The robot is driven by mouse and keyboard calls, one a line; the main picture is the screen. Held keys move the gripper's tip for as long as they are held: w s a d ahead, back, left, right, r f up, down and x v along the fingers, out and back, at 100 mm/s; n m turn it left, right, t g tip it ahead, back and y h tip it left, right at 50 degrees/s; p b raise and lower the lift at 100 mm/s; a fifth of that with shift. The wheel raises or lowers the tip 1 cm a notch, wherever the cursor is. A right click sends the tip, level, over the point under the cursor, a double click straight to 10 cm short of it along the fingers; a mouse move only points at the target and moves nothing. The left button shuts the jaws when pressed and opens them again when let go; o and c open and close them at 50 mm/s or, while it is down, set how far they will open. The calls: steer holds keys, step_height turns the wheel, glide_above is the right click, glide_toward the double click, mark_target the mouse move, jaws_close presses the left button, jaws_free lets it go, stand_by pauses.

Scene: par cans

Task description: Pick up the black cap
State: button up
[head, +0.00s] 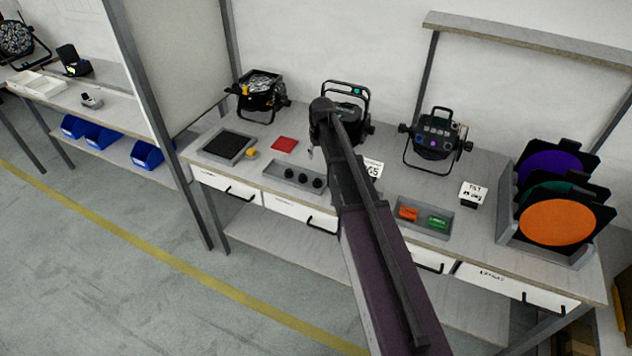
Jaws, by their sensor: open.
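Three small round black caps (303,178) stand in a row in a shallow grey tray (270,170) on the workbench. They look alike, and I cannot tell which one the task names. My arm reaches up from the bottom of the view, and only a small part of my gripper (310,153) shows beside the arm's end. It is open and appears above and behind the tray, apart from the caps. My own arm hides most of the gripper and part of the bench to the right of the tray.
Stage lights (437,141) stand along the back. A tray with orange and green pieces (424,217) and a rack of coloured filters (556,221) are right.

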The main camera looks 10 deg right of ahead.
steer(key=shift+f, duration=0.15)
steer(key=b, duration=0.9)
glide_above(317, 179)
step_height(317, 179, down, 8)
steer(key=shift+s+f, duration=0.1)
steer(key=shift+s, duration=0.05)
steer(key=shift+f, duration=0.1)
stand_by(0.3)
step_height(317, 179, down, 4)
steer(key=b, duration=0.3)
steer(key=shift+d+r, duration=0.1)
steer(key=shift+r, duration=0.15)
steer(key=shift+f+b, duration=0.8)
steer(key=shift+b, duration=0.05)
steer(key=c, duration=0.4)
